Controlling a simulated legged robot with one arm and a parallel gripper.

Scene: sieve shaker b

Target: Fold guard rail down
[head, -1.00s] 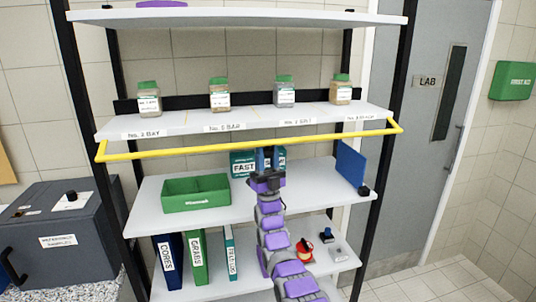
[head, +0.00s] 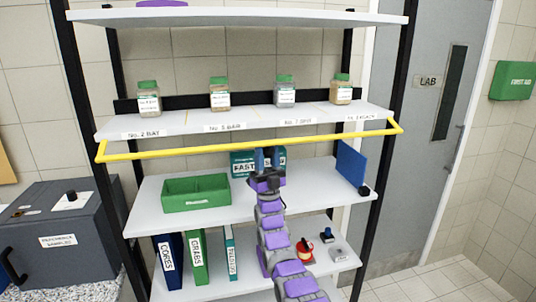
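The yellow guard rail (head: 200,150) runs across the front of the upper jar shelf (head: 180,122), a little below its front edge. Its short end arms reach back to the shelf at both sides. A gap seems to show between the fingers. I cannot tell whether the fingers touch the rail or stand in front of it. A teal box marked "FAST" (head: 241,165) stands behind the gripper and is partly hidden by it.
Several green-lidded jars (head: 220,94) stand on the upper shelf. The middle shelf holds a green bin (head: 196,197) and a blue panel (head: 351,165). Binders (head: 197,258) and a red spool (head: 305,250) are on the lower shelf. A grey machine (head: 60,235) stands left.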

